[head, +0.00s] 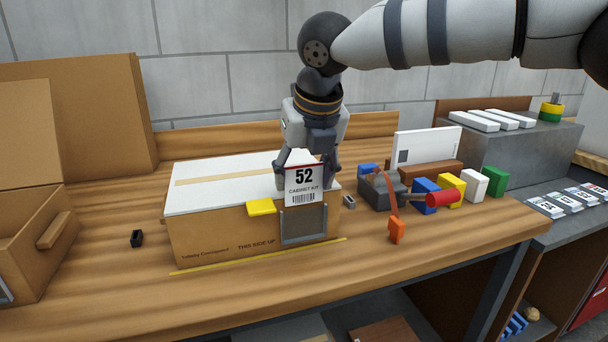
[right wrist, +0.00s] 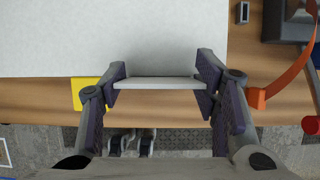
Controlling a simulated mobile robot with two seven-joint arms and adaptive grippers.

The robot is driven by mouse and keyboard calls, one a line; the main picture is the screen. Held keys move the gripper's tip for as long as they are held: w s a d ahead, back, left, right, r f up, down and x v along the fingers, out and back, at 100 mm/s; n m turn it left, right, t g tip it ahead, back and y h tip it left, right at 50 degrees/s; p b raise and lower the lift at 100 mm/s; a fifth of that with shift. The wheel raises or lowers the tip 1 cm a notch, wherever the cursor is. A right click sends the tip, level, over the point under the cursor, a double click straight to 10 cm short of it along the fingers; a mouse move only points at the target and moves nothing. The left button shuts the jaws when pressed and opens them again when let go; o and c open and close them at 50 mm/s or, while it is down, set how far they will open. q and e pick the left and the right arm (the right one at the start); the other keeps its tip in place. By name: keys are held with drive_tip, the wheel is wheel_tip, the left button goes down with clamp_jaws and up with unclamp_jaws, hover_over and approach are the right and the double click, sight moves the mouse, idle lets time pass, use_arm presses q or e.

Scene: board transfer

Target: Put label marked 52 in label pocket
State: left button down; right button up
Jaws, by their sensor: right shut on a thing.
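The label marked 52 (head: 304,184) is a white card with a black number, the words CABINET KIT and a barcode. My right gripper (head: 304,172) is shut on it and holds it upright over the front edge of the cardboard box. In the right wrist view the label (right wrist: 160,83) shows as a thin edge between both fingers. The label pocket (head: 304,225) is a grey frame on the box's front face, right below the label. The label's lower edge is at the pocket's top; I cannot tell whether it is inside. My left gripper is not in view.
The box (head: 215,232) has a white top and a yellow tab (head: 261,207) at its front edge. A red-handled tool (head: 440,198) and several coloured blocks lie to the right. More labels (head: 570,200) lie on the far-right shelf. An open carton (head: 35,240) stands left.

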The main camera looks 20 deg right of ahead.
drive_tip(key=shift+f, duration=0.55)
drive_tip(key=o, duration=0.8)
drive_tip(key=v, duration=1.2)
